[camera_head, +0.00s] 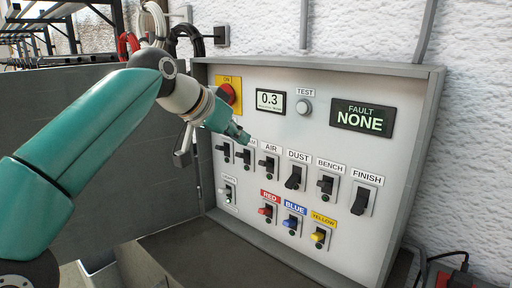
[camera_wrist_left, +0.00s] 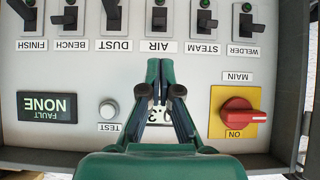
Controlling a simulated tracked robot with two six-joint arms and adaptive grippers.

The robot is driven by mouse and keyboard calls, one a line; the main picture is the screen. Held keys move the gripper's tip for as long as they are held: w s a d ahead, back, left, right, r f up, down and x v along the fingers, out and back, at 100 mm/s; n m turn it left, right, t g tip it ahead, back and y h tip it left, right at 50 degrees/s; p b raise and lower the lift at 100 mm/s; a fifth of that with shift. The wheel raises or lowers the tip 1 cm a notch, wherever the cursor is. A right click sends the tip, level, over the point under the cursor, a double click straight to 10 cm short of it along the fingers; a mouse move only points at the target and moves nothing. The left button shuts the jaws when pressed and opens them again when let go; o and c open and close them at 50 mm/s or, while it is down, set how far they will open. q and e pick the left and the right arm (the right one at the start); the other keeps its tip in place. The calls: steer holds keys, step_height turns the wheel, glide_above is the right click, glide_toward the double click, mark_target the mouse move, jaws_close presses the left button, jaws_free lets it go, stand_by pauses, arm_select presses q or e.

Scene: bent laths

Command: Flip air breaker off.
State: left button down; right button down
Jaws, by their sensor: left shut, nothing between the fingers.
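The air breaker (camera_head: 268,164) is a black lever switch on a light plate under the AIR label, in the upper breaker row of the grey panel. Its lever sticks out from the upper part of the plate in the head view. In the left wrist view, which is upside down, the air breaker (camera_wrist_left: 159,18) shows at the top centre. My left gripper (camera_head: 243,137) is shut and empty, above and left of the AIR label. In the wrist view its closed fingertips (camera_wrist_left: 160,64) point at the AIR label, apart from the lever. My right gripper is not in view.
The dust breaker (camera_head: 293,178), bench breaker (camera_head: 326,185) and finish breaker (camera_head: 360,201) stand to the right. A red main knob (camera_wrist_left: 240,112) on yellow reads ON. The fault display (camera_head: 361,118) reads NONE. Red, blue and yellow switches (camera_head: 291,222) sit below.

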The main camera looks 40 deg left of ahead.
mark_target(266, 164)
arm_select(q)
steer(key=shift+x, duration=4.85)
steer(key=shift+a, duration=0.1)
